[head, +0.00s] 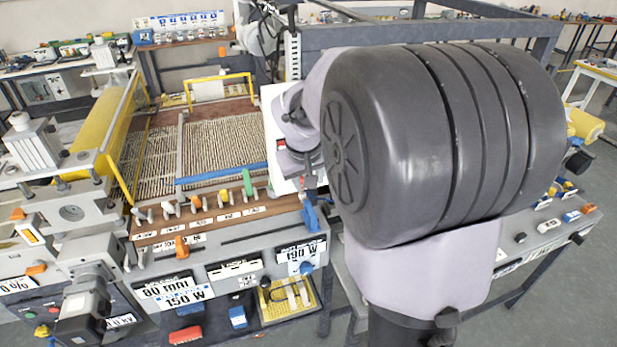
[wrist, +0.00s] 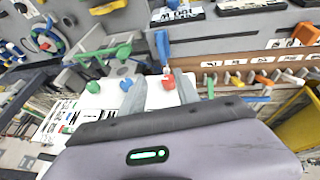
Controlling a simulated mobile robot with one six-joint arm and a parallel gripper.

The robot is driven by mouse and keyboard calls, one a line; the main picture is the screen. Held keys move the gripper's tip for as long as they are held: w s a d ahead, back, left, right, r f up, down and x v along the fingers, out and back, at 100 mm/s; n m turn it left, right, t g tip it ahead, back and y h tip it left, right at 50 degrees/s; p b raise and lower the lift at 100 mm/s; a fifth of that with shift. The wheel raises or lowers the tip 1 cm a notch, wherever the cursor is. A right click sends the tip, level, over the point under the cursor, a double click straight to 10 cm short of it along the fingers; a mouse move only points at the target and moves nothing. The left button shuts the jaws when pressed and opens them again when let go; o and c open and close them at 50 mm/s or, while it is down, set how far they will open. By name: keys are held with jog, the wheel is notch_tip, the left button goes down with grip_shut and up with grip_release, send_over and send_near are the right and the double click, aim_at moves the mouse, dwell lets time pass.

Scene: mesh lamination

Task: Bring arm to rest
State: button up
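My arm (head: 440,140) fills the right of the head view, with a large dark grey ribbed joint close to the camera. It hides much of what lies behind it. My gripper (wrist: 160,92) shows in the wrist view with its two grey fingers apart. Nothing is held between them. Beyond the fingertips is a white panel (wrist: 104,96) with red, blue and green knobs; whether the fingers touch it I cannot tell. In the head view the fingertips are not clearly visible.
A lamination machine with a mesh bed (head: 225,150), yellow guard (head: 105,125) and a row of coloured levers (head: 195,203) stands at the left. A yellow tray (head: 288,300) sits at its front. Grey floor (head: 590,270) is open at the right.

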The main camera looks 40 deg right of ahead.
jog(key=s+a+f+y+b, duration=0.1)
jog(key=s+a+f+b, duration=0.3)
jog(key=s+a+b, duration=0.2)
jog(key=s+a+f+m+t+y+b, duration=0.1)
jog(key=s+a+f+b, duration=0.3)
jog(key=s+a, duration=0.4)
jog(key=s+a+f+t+y+b, duration=0.1)
jog(key=s+a+f+y+b, duration=0.2)
jog(key=a, duration=0.7)
jog(key=s+f+b, duration=0.2)
jog(key=s+b, duration=0.2)
jog(key=shift+s+a+m+b, duration=0.15)
jog(key=shift+s+m+b, duration=0.15)
